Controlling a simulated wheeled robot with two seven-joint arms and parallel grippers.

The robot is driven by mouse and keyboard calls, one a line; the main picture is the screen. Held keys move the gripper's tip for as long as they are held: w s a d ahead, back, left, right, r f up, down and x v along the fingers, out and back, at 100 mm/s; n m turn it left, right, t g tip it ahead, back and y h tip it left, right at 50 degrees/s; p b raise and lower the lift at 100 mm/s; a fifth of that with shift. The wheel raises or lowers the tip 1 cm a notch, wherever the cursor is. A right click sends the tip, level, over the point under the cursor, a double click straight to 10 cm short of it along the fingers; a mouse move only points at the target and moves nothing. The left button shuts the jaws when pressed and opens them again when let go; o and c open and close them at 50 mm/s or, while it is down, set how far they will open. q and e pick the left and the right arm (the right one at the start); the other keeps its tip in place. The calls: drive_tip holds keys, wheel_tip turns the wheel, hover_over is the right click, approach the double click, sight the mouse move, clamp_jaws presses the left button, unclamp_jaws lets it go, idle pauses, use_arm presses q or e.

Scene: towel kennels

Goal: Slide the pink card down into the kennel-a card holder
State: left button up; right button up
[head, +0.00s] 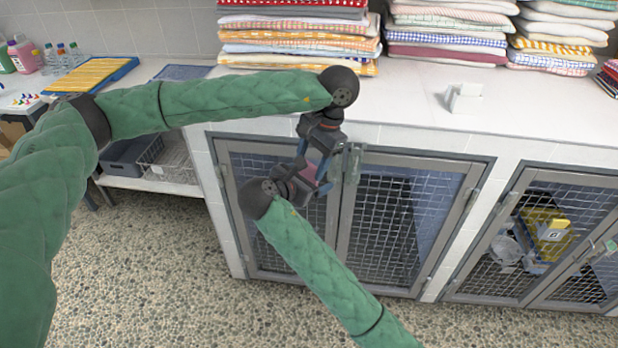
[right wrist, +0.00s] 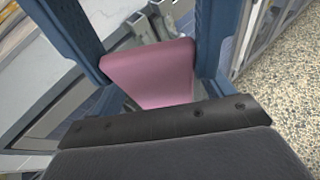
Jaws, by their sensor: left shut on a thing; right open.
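The pink card (head: 309,173) is in front of the left kennel's doors, mostly hidden by my two grippers. My left gripper (head: 318,157) reaches down from above and is shut on the card. My right gripper (head: 312,172) comes up from below, its blue fingers open on either side of the card. I cannot clearly make out the card holder; the grippers cover that part of the door.
Mesh kennel doors (head: 386,222) stand below a white counter (head: 420,105). Folded towels (head: 300,40) are stacked at its back, and a small white block (head: 464,97) sits on it. A wire basket (head: 172,160) is on the low shelf at left. The speckled floor in front is clear.

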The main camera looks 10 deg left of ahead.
drive_tip(key=c, duration=1)
use_arm(q)
drive_tip(key=o, duration=1)
use_arm(e)
drive_tip(key=shift+c, duration=0.3)
use_arm(q)
drive_tip(key=shift+o, duration=0.2)
